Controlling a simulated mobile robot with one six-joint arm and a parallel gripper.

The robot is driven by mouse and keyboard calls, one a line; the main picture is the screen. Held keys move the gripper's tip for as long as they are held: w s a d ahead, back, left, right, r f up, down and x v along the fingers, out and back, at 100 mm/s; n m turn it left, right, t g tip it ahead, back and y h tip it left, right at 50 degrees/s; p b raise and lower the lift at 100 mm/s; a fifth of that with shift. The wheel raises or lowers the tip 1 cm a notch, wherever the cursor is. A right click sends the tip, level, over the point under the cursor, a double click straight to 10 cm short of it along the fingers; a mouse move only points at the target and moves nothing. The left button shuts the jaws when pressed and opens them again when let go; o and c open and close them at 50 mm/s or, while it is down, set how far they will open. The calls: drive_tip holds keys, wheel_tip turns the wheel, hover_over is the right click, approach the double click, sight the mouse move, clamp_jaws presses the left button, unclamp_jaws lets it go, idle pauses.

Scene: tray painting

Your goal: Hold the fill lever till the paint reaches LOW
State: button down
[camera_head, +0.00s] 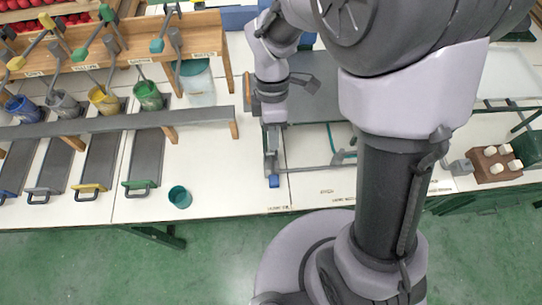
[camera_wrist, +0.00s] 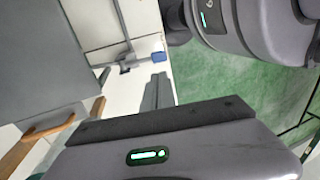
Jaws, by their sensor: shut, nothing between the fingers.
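I cannot tell which is the fill lever. Below them are pots of blue paint (camera_head: 22,107), grey paint (camera_head: 63,103), yellow paint (camera_head: 103,100) and green paint (camera_head: 148,95), and a larger clear container (camera_head: 198,85) with teal contents. No LOW mark is readable. My gripper (camera_head: 271,152) is shut and empty over the table, right of the rack and away from the levers. Its fingers show in the wrist view (camera_wrist: 155,93).
A teal cup (camera_head: 180,197) stands near the table's front edge. Trays with handles, such as the green-handled tray (camera_head: 147,160), lie below the pots. A blue block (camera_head: 273,181) is close to my gripper. A brown holder (camera_head: 493,165) with white pieces is at the right.

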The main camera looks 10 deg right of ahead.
sight(274, 180)
drive_tip(key=b+x, duration=0.6)
drive_tip(key=x, duration=0.8)
drive_tip(key=shift+w, duration=0.1)
